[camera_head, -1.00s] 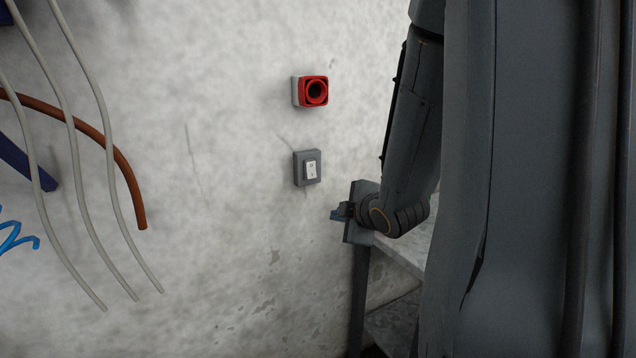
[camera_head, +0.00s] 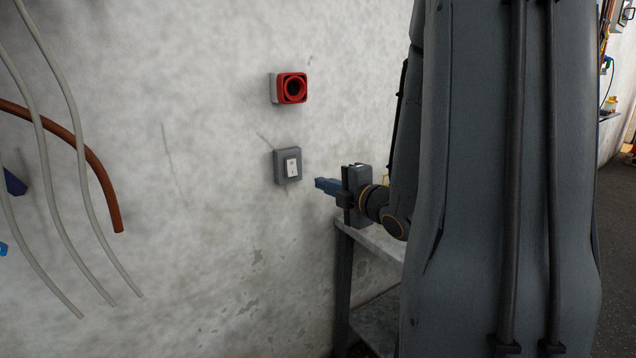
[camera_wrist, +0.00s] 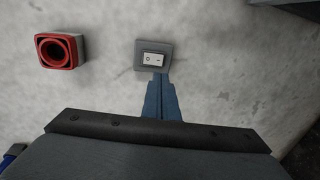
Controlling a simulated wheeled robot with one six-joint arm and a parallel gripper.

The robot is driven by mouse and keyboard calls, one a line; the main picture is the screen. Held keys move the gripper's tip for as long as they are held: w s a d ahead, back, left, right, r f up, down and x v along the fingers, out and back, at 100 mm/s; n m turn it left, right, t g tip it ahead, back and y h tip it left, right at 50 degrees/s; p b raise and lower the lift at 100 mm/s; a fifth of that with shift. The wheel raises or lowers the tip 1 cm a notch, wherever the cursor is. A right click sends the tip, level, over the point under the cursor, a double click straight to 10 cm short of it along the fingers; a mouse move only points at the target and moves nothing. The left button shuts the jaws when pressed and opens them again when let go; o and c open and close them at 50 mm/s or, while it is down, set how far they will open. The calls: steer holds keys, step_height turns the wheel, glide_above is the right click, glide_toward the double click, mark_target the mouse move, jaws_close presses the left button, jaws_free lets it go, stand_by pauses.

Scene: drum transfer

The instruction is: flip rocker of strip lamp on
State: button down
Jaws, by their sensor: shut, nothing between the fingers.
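The rocker switch (camera_head: 291,167) is a white rocker in a square grey housing on the pale wall. It also shows in the wrist view (camera_wrist: 152,59), with "O" and "–" marks, near the top middle. My gripper (camera_head: 318,184) is to the right of the switch and slightly lower, apart from it in the head view. Its blue fingers are together and empty. In the wrist view the fingertips (camera_wrist: 160,78) appear just below the switch housing; I cannot tell the gap in depth. No strip lamp is in view.
A grey table (camera_head: 385,242) stands against the wall below my arm. Pale cables (camera_head: 85,160) and a brown pipe (camera_head: 103,180) hang at the left. The wall around the switch is clear.

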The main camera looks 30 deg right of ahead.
mark_target(294, 174)
steer(key=w, duration=0.4)
steer(key=w+f+p, duration=0.1)
steer(key=w, duration=0.3)
steer(key=w+p, duration=0.1)
steer(key=w, duration=0.3)
steer(key=shift+a+f, duration=0.2)
steer(key=shift+f, duration=0.15)
steer(key=shift+d+f, duration=0.1)
